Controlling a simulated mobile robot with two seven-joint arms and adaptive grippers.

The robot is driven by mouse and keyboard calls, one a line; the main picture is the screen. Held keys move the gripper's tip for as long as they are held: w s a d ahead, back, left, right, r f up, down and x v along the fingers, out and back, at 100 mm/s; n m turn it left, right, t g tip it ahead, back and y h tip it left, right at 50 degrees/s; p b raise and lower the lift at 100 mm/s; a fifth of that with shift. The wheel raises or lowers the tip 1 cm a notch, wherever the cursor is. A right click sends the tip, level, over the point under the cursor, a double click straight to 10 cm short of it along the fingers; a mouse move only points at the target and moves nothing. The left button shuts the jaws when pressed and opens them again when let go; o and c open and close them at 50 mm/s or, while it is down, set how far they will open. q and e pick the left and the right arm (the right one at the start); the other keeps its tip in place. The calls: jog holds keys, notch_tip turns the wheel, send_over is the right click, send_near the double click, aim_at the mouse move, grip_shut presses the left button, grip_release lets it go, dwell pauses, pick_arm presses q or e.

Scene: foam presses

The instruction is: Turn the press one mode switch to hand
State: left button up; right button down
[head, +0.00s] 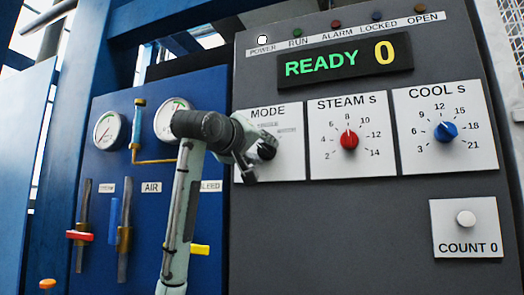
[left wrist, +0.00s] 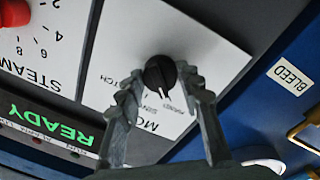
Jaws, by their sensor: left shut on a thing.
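The mode switch is a black knob (head: 267,148) on the white MODE plate (head: 290,160) of the grey panel. In the left wrist view the knob (left wrist: 159,73) sits between the two fingertips of my left gripper (left wrist: 161,84), and its pale pointer mark faces down, toward the small labels and the MODE heading. That view is turned over, so the lettering is upside down. My left gripper (head: 257,156) is shut on the knob in the head view and covers part of the plate. The fingers hide some labels, so the selected mode is hard to read. My right gripper is not in view.
The red STEAM knob (head: 349,140) and blue COOL knob (head: 446,131) are right of the plate. The display (head: 345,60) reads READY 0. A white COUNT button (head: 466,218) is lower right. The blue panel with gauges (head: 108,131) and valve handles is on the left.

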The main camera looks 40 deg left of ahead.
pick_arm(q)
jog(key=o, duration=1.2)
jog(key=shift+c, duration=0.2)
jog(key=v, duration=1.2)
jog(key=shift+a, duration=0.1)
